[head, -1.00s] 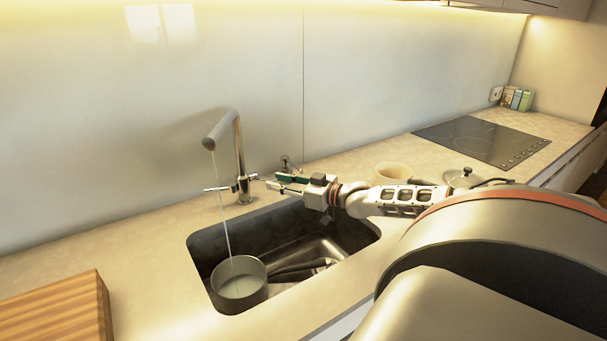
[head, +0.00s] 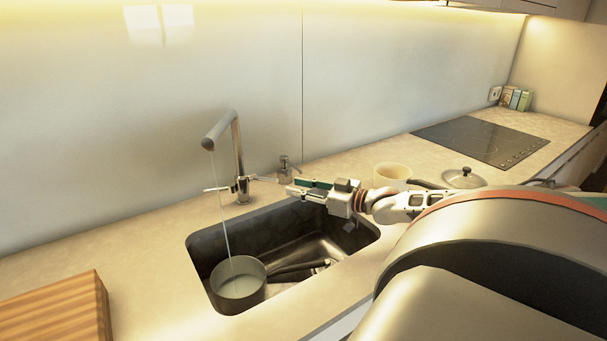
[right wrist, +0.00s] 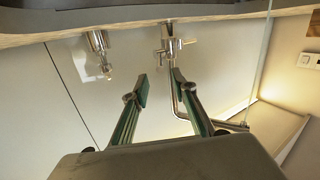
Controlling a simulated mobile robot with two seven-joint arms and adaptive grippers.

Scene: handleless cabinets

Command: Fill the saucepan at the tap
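The saucepan (head: 240,289) stands upright in the left end of the sink (head: 330,226), its dark handle (head: 292,270) pointing right. A thin stream of water (head: 224,215) falls from the tap (head: 238,155) into it, and there is water inside. The tap's lever lies near its base, and the tap also shows upside down in the right wrist view (right wrist: 172,48). My right gripper (head: 304,187) is over the sink's back edge, right of the tap and apart from it. In the right wrist view its fingers (right wrist: 160,84) are spread and empty. My left gripper is out of view.
A soap dispenser (head: 285,170) stands behind my right gripper. A cream pot (head: 393,174) and a metal lid (head: 464,178) are on the counter to the right, before the hob (head: 482,140). A wooden board (head: 60,312) lies at the front left.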

